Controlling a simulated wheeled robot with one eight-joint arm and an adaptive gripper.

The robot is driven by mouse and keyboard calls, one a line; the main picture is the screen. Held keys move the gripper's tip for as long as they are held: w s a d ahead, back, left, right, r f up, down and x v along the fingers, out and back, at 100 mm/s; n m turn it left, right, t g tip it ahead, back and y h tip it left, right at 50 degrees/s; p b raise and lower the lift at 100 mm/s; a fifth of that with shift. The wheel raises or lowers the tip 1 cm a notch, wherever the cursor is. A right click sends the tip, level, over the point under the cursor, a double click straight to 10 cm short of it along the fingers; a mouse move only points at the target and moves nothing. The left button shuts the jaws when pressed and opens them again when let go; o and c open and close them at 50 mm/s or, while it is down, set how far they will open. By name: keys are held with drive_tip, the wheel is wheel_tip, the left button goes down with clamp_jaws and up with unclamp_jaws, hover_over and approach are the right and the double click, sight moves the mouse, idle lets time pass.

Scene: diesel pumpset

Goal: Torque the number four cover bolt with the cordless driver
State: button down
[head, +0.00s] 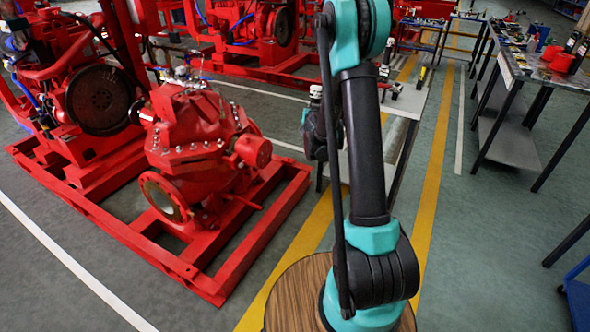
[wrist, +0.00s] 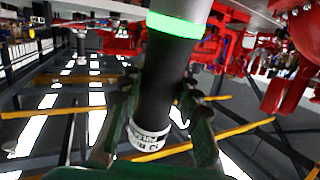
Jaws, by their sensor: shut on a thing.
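In the wrist view my gripper (wrist: 160,92) has its green fingers closed around a dark cylindrical tool body, which looks like the cordless driver (wrist: 158,75). It has a glowing green ring, a pale section above it and a white printed label below. The tool's working end is out of the frame. In the head view the red pump (head: 200,150) stands left of my arm, with bolts along its cover flange. I cannot tell which is the number four cover bolt.
The pump sits on a red skid frame (head: 245,245) beside a red engine (head: 90,95). A narrow bench (head: 408,98) stands behind my arm. A workbench (head: 545,75) with tools and red items is at right. Green floor between them is open.

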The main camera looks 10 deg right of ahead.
drive_tip(key=f+m+g+h, duration=0.1)
drive_tip(key=f+m+g, duration=0.2)
drive_tip(key=f, duration=0.1)
drive_tip(key=f+m+g+h, duration=0.2)
drive_tip(key=f+m+g, duration=0.1)
drive_tip(key=f, duration=0.1)
drive_tip(key=shift+w+a+m, duration=0.1)
drive_tip(key=shift+w+m, duration=0.1)
drive_tip(key=shift+m, duration=0.1)
drive_tip(key=s+a+f+m+g+y, duration=0.2)
drive_tip(key=s+a+f+m+g, duration=0.1)
drive_tip(key=f+m, duration=0.4)
drive_tip(key=s+a+f+m+g+y, duration=0.2)
drive_tip(key=s+f+m+g, duration=0.1)
drive_tip(key=f+m, duration=0.5)
drive_tip(key=shift+s+a+f+m, duration=0.35)
drive_tip(key=shift+s+f, duration=0.3)
drive_tip(key=shift+s, duration=0.25)
drive_tip(key=shift+a, duration=0.1)
drive_tip(key=shift+w+a, duration=0.65)
drive_tip(key=shift+a, duration=0.25)
drive_tip(key=shift+w+a, duration=0.65)
drive_tip(key=shift+a, duration=0.2)
drive_tip(key=shift+w+a+r, duration=0.1)
drive_tip(key=shift+w+a, duration=0.2)
drive_tip(key=shift+a, duration=0.2)
drive_tip(key=shift+d, duration=0.1)
idle(0.5)
